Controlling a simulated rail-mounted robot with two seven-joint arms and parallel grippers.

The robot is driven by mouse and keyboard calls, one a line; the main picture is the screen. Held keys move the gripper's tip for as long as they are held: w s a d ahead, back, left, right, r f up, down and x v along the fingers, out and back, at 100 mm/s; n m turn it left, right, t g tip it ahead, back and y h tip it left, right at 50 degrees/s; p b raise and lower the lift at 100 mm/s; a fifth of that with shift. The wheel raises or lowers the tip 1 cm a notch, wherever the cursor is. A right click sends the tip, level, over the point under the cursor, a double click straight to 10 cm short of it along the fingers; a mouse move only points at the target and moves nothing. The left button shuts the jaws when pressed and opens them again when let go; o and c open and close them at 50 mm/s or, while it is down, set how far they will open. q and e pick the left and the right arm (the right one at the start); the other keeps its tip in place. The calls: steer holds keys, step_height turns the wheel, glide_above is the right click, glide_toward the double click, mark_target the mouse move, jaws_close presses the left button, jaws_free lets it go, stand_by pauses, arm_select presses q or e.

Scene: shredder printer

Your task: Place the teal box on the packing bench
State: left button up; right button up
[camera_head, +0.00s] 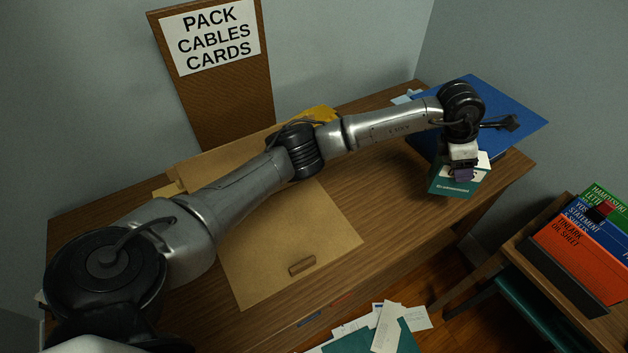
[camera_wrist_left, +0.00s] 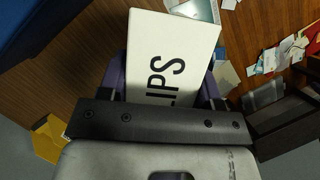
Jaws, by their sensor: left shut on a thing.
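The teal box (camera_head: 452,186) is at the right end of the wooden bench (camera_head: 400,215), with a teal side carrying small white lettering. My left gripper (camera_head: 462,173) reaches down from above and is shut on it. In the left wrist view the box shows a white face (camera_wrist_left: 172,60) with black letters ending in "IPS", between the purple fingers. I cannot tell whether its underside touches the bench top. A board with the sign "PACK CABLES CARDS" (camera_head: 215,38) stands behind the bench. My right gripper is not in view.
An open cardboard piece (camera_head: 310,235) covers the middle of the bench. A blue flat panel (camera_head: 505,110) lies at its back right, a yellow item (camera_head: 318,115) at the back. A side table holds colored binders (camera_head: 575,245). Papers (camera_head: 388,325) lie over a teal container in front.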

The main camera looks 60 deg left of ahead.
arm_select(q)
steer(key=shift+d+f, duration=0.15)
steer(key=shift+d, duration=0.7)
steer(key=shift+s+a+f, duration=0.1)
steer(key=shift+a, duration=0.05)
steer(key=shift+s+a+f+b, duration=0.5)
steer(key=shift+a+f+b, duration=0.55)
steer(key=shift+a+f, duration=0.85)
steer(key=shift+s+a+f+b, duration=0.45)
steer(key=shift+a+f+b, duration=0.65)
steer(key=shift+a+f, duration=0.75)
steer(key=shift+s+a+f+b, duration=0.5)
steer(key=shift+a+f+b, duration=0.55)
steer(key=shift+a+f, duration=0.8)
steer(key=shift+a+r, duration=0.2)
steer(key=shift+r, duration=0.05)
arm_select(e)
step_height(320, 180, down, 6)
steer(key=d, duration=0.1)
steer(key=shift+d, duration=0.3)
arm_select(q)
steer(key=shift+f, duration=0.1)
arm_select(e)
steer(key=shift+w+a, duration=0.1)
arm_select(q)
steer(key=o, duration=1)
